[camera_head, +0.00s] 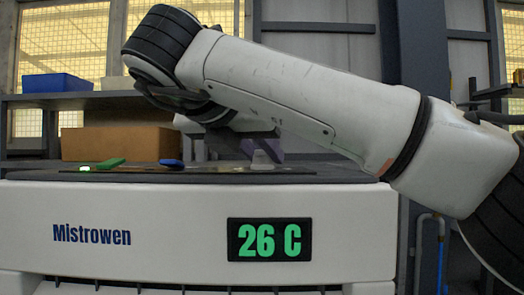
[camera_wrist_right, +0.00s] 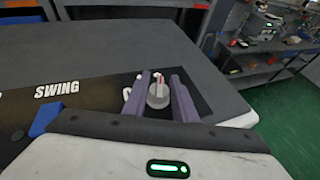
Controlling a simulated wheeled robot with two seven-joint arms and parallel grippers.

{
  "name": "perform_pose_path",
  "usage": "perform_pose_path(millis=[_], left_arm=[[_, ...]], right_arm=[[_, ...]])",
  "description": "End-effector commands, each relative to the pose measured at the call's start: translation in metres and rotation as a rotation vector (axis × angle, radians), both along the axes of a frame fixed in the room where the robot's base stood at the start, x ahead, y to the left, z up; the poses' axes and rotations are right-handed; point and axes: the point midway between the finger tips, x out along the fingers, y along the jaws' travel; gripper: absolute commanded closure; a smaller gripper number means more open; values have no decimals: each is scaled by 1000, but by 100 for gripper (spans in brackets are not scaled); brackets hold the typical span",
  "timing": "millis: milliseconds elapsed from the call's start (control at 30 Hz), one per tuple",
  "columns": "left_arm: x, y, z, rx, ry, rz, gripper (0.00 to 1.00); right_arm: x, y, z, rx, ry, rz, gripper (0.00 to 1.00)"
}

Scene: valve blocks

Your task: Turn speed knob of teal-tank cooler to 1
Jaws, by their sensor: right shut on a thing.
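No teal tank shows in either view. A grey knob (camera_wrist_right: 158,96) with a red and white pointer mark stands on the dark top panel; it also shows as a pale shape in the head view (camera_head: 262,161). My right gripper (camera_wrist_right: 160,84) has its purple fingers on both sides of the knob, shut on it. The pointer faces the far side in the wrist view. A white marking beside the knob is partly hidden and unreadable. My left gripper is not in view.
A green lever (camera_head: 104,164) and a blue lever (camera_head: 171,163) lie left of the knob on the panel. The word SWING (camera_wrist_right: 57,89) is printed on the panel. Behind are a cardboard box (camera_head: 118,143) and a shelf with a blue bin (camera_head: 57,83).

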Motion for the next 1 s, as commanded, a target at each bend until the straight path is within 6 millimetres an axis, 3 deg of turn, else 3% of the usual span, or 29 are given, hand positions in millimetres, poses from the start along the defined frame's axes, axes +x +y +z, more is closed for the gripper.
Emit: perform_pose_path(millis=[67,100,200,567,1000], left_arm=[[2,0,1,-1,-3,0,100],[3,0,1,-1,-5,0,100],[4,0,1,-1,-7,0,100],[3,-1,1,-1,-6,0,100],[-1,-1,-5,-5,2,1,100]], right_arm=[[0,1,-3,-2,8,1,97],[0,1,-3,-2,8,1,72],[0,1,-3,-1,7,2,58],[-5,3,1,-1,1,3,58],[-72,30,31,-1,1,2,58]])
